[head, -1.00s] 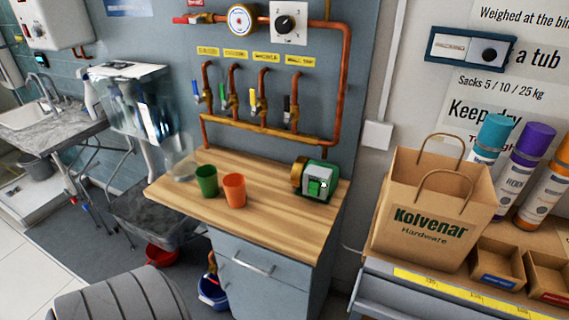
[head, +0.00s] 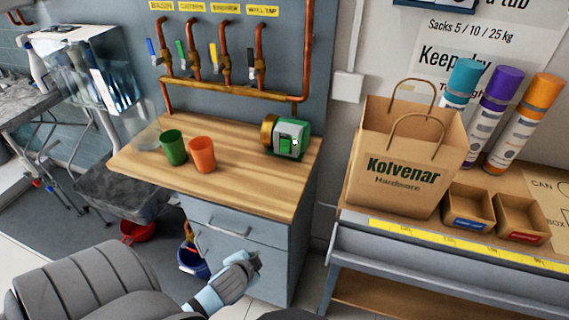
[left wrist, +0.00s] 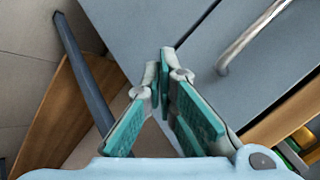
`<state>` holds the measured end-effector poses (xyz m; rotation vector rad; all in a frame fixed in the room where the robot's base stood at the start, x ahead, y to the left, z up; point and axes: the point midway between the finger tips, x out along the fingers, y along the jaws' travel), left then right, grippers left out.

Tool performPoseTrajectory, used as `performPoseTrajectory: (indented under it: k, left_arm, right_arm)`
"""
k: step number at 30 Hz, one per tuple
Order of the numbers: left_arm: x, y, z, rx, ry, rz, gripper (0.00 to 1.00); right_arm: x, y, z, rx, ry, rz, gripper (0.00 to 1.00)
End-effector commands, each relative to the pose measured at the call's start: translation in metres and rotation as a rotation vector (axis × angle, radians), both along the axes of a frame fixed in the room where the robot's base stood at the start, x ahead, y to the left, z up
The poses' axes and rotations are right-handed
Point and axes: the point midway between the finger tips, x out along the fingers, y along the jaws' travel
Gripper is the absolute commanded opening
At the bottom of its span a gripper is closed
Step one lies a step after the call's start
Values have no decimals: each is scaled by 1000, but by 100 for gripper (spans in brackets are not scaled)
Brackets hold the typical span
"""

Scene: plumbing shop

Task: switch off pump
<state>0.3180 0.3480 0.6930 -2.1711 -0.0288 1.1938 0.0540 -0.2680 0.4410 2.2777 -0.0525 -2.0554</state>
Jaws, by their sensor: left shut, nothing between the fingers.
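The pump (head: 293,136), a green and grey box with a brass end on its left, sits on the wooden counter (head: 235,190) near its right back part. A green switch (head: 286,146) shows on its front face; I cannot tell which way it is set. My left gripper (head: 254,261) is shut and empty, below the counter top in front of the grey cabinet, well apart from the pump. Its closed fingers (left wrist: 165,65) show in the left wrist view, with the cabinet and its drawer handle (left wrist: 255,35) beyond. My right gripper is not in view.
A green cup (head: 173,147) and an orange cup (head: 202,154) stand on the counter left of the pump. Copper pipes (head: 235,92) with several coloured valves run behind. A paper bag (head: 405,175) and small boxes stand on the right bench. The counter's front is clear.

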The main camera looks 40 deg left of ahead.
Motion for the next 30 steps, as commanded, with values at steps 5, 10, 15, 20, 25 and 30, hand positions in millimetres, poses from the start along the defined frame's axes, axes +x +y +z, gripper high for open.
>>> performPoseTrajectory:
  k: [5,10,15,20,25,30]
  left_arm:
    - [40,10,121,239,-202,-121,0]
    - [92,28,185,606,-350,-342,0]
    - [111,29,207,766,-396,-443,0]
    - [111,29,207,764,-397,-443,0]
    - [114,30,206,762,-397,-441,0]
    - [134,37,202,762,-399,-439,0]
  right_arm:
    - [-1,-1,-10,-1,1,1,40]
    - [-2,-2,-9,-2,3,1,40]
    - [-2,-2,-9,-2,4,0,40]
    - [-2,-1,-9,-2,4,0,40]
    - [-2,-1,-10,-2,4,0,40]
    - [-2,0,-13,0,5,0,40]
